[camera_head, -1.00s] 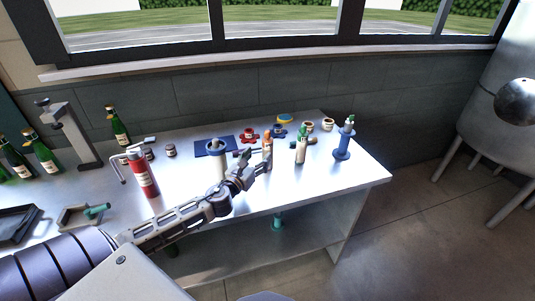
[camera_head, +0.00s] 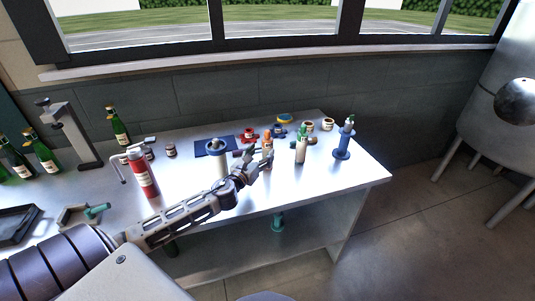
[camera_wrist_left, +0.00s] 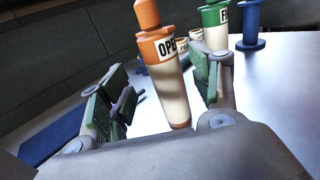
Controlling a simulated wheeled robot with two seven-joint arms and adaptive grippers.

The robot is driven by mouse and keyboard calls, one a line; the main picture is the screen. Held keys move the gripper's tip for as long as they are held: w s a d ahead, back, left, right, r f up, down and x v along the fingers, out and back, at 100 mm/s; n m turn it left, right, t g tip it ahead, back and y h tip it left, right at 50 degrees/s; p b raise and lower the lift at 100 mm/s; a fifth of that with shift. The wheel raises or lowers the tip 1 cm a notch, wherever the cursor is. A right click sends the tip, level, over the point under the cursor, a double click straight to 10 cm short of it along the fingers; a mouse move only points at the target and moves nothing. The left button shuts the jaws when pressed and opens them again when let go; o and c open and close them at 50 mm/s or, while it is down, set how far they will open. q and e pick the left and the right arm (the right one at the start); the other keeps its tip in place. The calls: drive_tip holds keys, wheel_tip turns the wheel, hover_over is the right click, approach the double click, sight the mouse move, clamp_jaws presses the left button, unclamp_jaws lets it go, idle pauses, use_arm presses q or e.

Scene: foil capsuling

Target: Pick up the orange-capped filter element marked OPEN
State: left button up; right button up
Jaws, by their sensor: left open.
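The orange-capped filter element (camera_head: 267,151) stands upright on the bench. In the left wrist view it (camera_wrist_left: 172,92) has a cream body, an orange top and base, and a label reading "OPE", the rest cut off by its curve. My left gripper (camera_head: 259,158) is open at the element. In the left wrist view its green-padded fingers (camera_wrist_left: 163,84) lie on either side of the element, with a gap on the left. Whether the right finger touches it I cannot tell. My right gripper is not in view.
A green-capped element (camera_head: 301,150) stands close to the right, and a blue spool-shaped stand (camera_head: 342,152) beyond it. A white cylinder (camera_head: 220,166) and a red bottle (camera_head: 144,178) stand to the left. Small jars and a red knob (camera_head: 248,136) lie behind. The front bench is clear.

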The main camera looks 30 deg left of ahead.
sight(265, 149)
use_arm(q)
drive_tip(key=shift+w, duration=0.15)
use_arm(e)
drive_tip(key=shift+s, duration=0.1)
use_arm(q)
drive_tip(key=shift+w+r, duration=0.1)
drive_tip(key=shift+w, duration=2.3)
drive_tip(key=c, duration=1.1)
drive_tip(key=shift+c, duration=0.4)
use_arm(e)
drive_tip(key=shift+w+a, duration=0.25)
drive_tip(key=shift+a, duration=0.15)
use_arm(q)
drive_tip(key=shift+r, duration=0.2)
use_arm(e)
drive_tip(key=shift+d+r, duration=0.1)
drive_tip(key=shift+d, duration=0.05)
